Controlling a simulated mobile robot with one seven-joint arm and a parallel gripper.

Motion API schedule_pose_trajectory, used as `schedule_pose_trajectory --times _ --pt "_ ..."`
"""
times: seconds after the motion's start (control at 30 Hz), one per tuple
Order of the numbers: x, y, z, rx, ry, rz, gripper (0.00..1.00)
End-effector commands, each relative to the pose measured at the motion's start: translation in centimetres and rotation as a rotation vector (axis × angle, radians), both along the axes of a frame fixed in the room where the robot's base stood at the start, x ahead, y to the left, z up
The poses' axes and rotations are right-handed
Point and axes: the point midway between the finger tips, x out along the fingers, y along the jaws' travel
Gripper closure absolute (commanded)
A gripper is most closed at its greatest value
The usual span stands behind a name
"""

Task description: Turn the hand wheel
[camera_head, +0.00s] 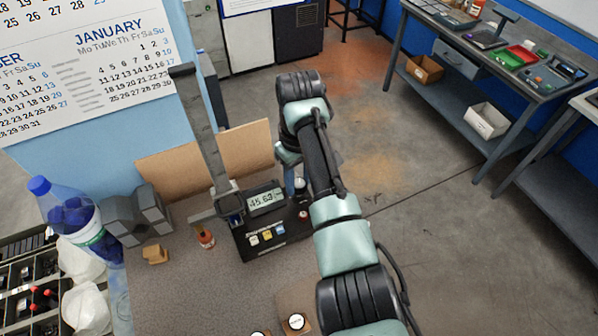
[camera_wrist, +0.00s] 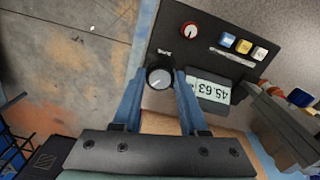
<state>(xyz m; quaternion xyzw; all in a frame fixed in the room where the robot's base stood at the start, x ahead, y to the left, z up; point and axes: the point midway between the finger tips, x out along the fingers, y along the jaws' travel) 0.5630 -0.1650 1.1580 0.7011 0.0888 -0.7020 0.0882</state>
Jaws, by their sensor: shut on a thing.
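The hand wheel (camera_wrist: 158,77) is a round black knob with a white pointer mark, on the dark panel of a bench instrument (camera_wrist: 172,42). In the wrist view my gripper (camera_wrist: 159,82) has its two blue fingers on opposite sides of the knob, shut on it. In the head view my gripper (camera_head: 292,181) reaches down at the instrument's right side, and the knob (camera_head: 301,183) is partly hidden by it. The instrument's display (camera_wrist: 208,91) reads 45.63, and it also shows in the head view (camera_head: 266,201).
A tall grey post (camera_head: 203,130) stands beside the instrument. A blue-capped bottle (camera_head: 75,215) and a grey block (camera_head: 137,214) are at left. The table front is partly clear.

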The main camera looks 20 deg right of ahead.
Motion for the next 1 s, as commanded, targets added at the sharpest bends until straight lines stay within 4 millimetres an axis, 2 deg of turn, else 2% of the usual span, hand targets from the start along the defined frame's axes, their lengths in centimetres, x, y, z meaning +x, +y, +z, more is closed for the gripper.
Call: schedule_pose_trajectory --times 1.0 --pt "0.10 0.02 0.19 -0.001 -0.002 -0.932 1.00"
